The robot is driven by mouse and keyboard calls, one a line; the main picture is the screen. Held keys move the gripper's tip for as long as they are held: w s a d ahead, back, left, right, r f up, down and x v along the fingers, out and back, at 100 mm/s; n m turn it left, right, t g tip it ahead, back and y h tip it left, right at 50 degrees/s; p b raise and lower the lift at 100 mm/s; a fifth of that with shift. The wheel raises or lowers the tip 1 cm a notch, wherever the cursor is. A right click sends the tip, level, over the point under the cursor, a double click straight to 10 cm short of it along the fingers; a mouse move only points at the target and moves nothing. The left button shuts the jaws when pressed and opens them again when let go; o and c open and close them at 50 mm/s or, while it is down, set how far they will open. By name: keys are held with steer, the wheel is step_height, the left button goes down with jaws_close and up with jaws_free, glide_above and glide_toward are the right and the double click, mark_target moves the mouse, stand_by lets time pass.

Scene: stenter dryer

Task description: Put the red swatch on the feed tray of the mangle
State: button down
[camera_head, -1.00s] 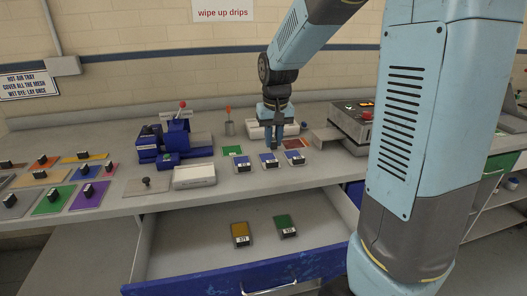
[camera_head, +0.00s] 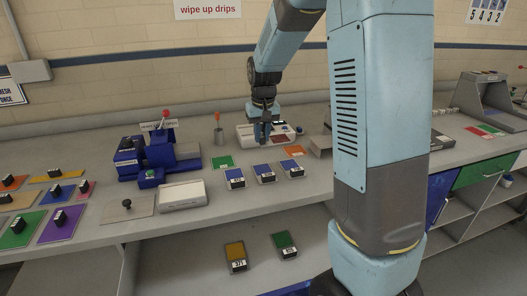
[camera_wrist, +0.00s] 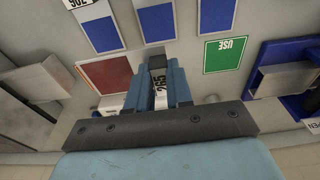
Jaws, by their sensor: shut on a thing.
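My gripper (camera_head: 263,141) is shut on the dark block of the red swatch, which bears a label reading 265 in the wrist view. The red swatch (camera_head: 281,138) juts out to the right of the fingers in the head view, and to their left in the wrist view (camera_wrist: 104,76). It shows in front of a low white unit (camera_head: 246,134); I cannot tell whether they touch. A blue machine with a red-knobbed lever (camera_head: 160,153) stands to the left. No label in view says which unit is the mangle, and its feed tray is not clearly identifiable.
More coloured swatches (camera_head: 61,223) lie at the left.

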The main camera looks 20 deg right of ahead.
glide_above(264, 158)
step_height(264, 158, down, 7)
steer(key=shift+s+d, duration=0.1)
steer(key=shift+d, duration=0.05)
steer(key=shift+f, duration=1.45)
steer(key=shift+f, duration=0.1)
steer(key=c, duration=1)
jaws_free()
